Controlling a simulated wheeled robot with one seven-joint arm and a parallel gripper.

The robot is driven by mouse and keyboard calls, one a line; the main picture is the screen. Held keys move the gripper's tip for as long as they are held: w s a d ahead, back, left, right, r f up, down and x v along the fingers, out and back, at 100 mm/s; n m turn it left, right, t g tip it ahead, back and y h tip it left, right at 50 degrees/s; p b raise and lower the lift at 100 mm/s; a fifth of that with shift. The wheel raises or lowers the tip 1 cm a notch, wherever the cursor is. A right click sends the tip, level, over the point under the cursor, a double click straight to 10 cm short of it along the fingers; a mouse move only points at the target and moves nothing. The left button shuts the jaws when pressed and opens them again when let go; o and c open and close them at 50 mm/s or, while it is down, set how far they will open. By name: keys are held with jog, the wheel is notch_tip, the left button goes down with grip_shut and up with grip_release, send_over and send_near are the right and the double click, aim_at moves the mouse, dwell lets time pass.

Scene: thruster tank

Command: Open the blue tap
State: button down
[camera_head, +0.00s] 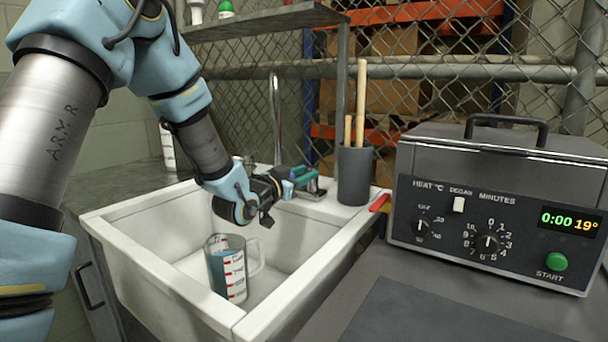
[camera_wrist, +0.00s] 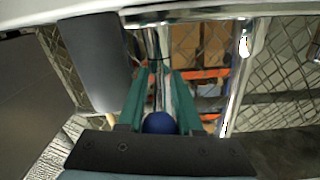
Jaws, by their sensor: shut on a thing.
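My gripper (camera_head: 306,177) reaches over the back of the sink to the taps, its teal fingers pointing right. In the wrist view, the fingers (camera_wrist: 158,92) flank the round blue tap knob (camera_wrist: 159,123), which sits close to the gripper's palm. My gripper is shut on this blue tap. Chrome tap parts run on between the fingers. In the head view, the blue knob is hidden by my gripper, and some chrome (camera_head: 313,191) shows just under the fingers. The tall chrome spout (camera_head: 275,120) rises behind my wrist. I cannot tell how far the tap is turned.
A measuring jug (camera_head: 228,268) stands in the white sink (camera_head: 160,283), below my gripper. A dark grey cup (camera_head: 354,176) with wooden sticks stands right of the taps; it also shows in the wrist view (camera_wrist: 90,62). A heated bath machine (camera_head: 495,205) fills the right. A shelf (camera_head: 262,20) hangs above.

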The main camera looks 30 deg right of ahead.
jog(key=shift+s+f+b, duration=0.1)
jog(key=shift+b, duration=0.25)
dwell(0.6)
jog(key=shift+s+d+f+n+t+y+b, duration=0.15)
jog(key=shift+n+t+y+b, duration=0.1)
jog(key=shift+n+t+b, duration=0.25)
jog(key=shift+s+d+n+t+y+b, duration=0.15)
jog(key=shift+n+t+y+b, duration=0.15)
jog(key=shift+t+b, duration=0.4)
jog(key=t, duration=0.1)
jog(key=n+y+b, duration=0.1)
jog(key=n+t+y+b, duration=0.1)
jog(key=shift+s+d+t, duration=0.25)
jog(key=shift+s+t, duration=0.05)
jog(key=shift+s, duration=0.1)
jog(key=shift+s+d+r+n+t+y+b, duration=0.15)
jog(key=shift+n+t+y+b, duration=0.1)
jog(key=shift+n+t+y, duration=0.4)
jog(key=shift+s+d+r+n+t+y+b, duration=0.1)
jog(key=shift+n+t+y+b, duration=0.15)
jog(key=shift+n+t+y, duration=0.35)
jog(key=shift+d+n+t+y, duration=0.15)
jog(key=shift+n+t+y, duration=0.55)
jog(key=shift+y, duration=0.3)
jog(key=shift+n+y, duration=0.25)
jog(key=shift+y, duration=0.05)
jog(key=c, duration=0.7)
grip_release()
jog(key=shift+o, duration=0.2)
